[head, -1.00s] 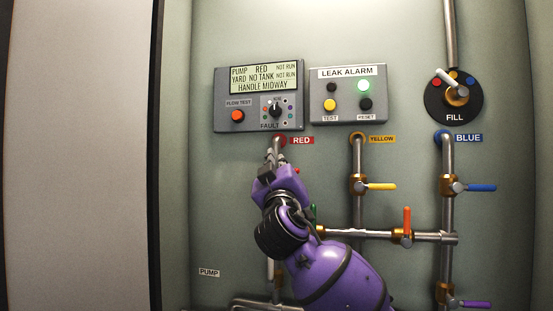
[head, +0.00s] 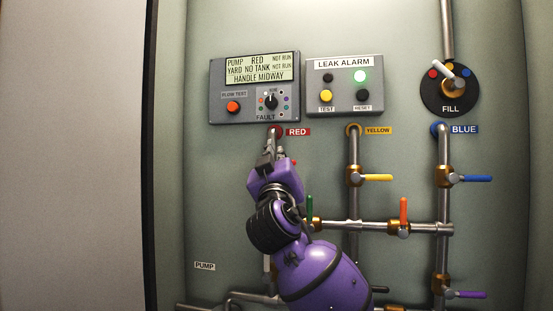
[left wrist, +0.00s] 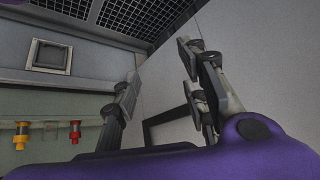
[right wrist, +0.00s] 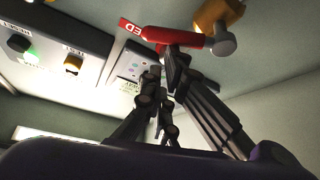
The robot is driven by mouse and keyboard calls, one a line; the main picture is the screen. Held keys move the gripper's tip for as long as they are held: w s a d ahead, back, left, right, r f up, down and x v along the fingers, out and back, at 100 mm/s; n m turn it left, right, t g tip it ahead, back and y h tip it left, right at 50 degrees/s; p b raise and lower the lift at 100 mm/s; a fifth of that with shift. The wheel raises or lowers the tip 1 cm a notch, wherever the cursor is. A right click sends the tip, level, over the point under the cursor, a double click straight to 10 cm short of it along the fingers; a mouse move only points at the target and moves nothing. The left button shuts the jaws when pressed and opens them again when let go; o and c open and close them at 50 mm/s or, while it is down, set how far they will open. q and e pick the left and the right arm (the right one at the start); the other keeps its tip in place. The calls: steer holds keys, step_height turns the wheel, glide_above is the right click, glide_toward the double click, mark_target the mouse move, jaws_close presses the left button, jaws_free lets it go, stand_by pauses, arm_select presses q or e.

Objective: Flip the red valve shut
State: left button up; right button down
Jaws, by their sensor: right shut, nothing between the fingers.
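My right gripper (head: 268,150) is shut and empty in front of the red line's pipe, just below the RED label (head: 298,132). It hides most of the red valve in the head view; only a small red bit shows at its right side. In the right wrist view the red handle (right wrist: 172,37) runs across just beyond my right fingertips (right wrist: 162,72), out from a brass valve body (right wrist: 214,16). I cannot tell whether the fingers touch it. My left gripper (left wrist: 160,68) is open and empty in the left wrist view, away from the valves.
A display panel (head: 216,98) reads HANDLE MIDWAY. A leak alarm box (head: 344,98) with a lit green lamp stands beside it. Yellow (head: 377,178), blue (head: 478,179), orange (head: 404,210), green (head: 310,206) and purple (head: 468,294) handles are close by. The wall at left is clear.

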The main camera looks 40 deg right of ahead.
steer(key=shift+f+m, duration=0.25)
steer(key=shift+m, duration=0.15)
steer(key=m+g+h+b, duration=0.1)
steer(key=m, duration=0.1)
steer(key=f+m+g+h+b, duration=0.1)
steer(key=m, duration=0.1)
steer(key=s+d+m+g+h+b, duration=0.1)
steer(key=m+b, duration=0.1)
steer(key=shift+f+m+h, duration=0.3)
steer(key=shift+h, duration=0.1)
steer(key=shift+d, duration=0.1)
steer(key=shift+s+r, duration=0.1)
